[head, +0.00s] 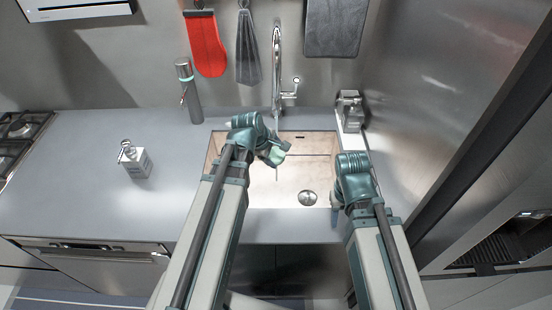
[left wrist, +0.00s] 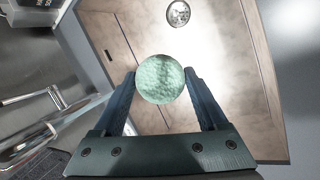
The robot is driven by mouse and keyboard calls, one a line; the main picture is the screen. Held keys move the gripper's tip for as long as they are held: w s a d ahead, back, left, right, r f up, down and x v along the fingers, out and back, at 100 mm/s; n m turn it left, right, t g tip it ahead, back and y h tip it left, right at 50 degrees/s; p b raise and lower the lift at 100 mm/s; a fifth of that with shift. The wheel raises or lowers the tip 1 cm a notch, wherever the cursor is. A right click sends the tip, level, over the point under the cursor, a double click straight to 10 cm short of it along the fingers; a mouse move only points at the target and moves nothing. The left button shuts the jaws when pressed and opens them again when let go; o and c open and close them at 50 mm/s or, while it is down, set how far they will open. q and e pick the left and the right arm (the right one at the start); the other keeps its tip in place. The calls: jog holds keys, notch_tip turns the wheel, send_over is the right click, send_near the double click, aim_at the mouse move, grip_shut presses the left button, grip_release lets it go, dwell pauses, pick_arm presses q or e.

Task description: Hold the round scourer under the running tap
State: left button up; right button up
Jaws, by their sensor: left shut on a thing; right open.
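The round scourer (left wrist: 160,79) is pale green and textured. My left gripper (left wrist: 161,84) is shut on it, with one finger on each side. In the head view the scourer (head: 275,155) is small and partly hidden by my left gripper (head: 272,151), over the sink. The chrome tap (head: 277,60) stands behind the sink, its spout arching forward above the scourer. A thin pale streak, like water, shows just below the scourer. Whether water wets the scourer I cannot tell. My right gripper (head: 336,194) is open at the sink's right edge, its fingers mostly hidden.
The sink (head: 296,175) has a beige basin with a round drain (head: 307,198). A soap bottle (head: 134,158) and a tall dispenser (head: 188,90) stand on the grey counter to the left. A metal object (head: 350,108) stands behind my right arm. A steel wall closes the right side.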

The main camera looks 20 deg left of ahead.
aim_at(279, 159)
pick_arm(q)
jog(key=w+a+f+b, duration=0.2)
jog(key=w+a, duration=0.2)
jog(key=w, duration=0.6)
jog(key=shift+a, duration=0.15)
pick_arm(e)
jog(key=shift+f, duration=1.1)
pick_arm(q)
jog(key=shift+s, duration=0.15)
jog(key=shift+s+d, duration=0.55)
jog(key=shift+s, duration=0.65)
jog(key=shift+s+d, duration=0.5)
jog(key=shift+s, duration=0.7)
jog(key=shift+s+d, duration=0.55)
jog(key=shift+s, duration=0.65)
jog(key=shift+s+d+r+p, duration=0.25)
jog(key=shift+s+r+p, duration=0.3)
jog(key=shift+s+p, duration=0.1)
pick_arm(e)
jog(key=shift+r, duration=0.65)
pick_arm(q)
jog(key=shift+s+d+r+p, duration=0.4)
jog(key=shift+s+r+p, duration=0.35)
jog(key=shift+s, duration=0.1)
jog(key=shift+s+d+r+p, duration=0.35)
jog(key=shift+s+r+p, duration=0.35)
jog(key=shift+s, duration=0.1)
pick_arm(e)
notch_tip(279, 159, up, 3)
jog(key=shift+f, duration=0.15)
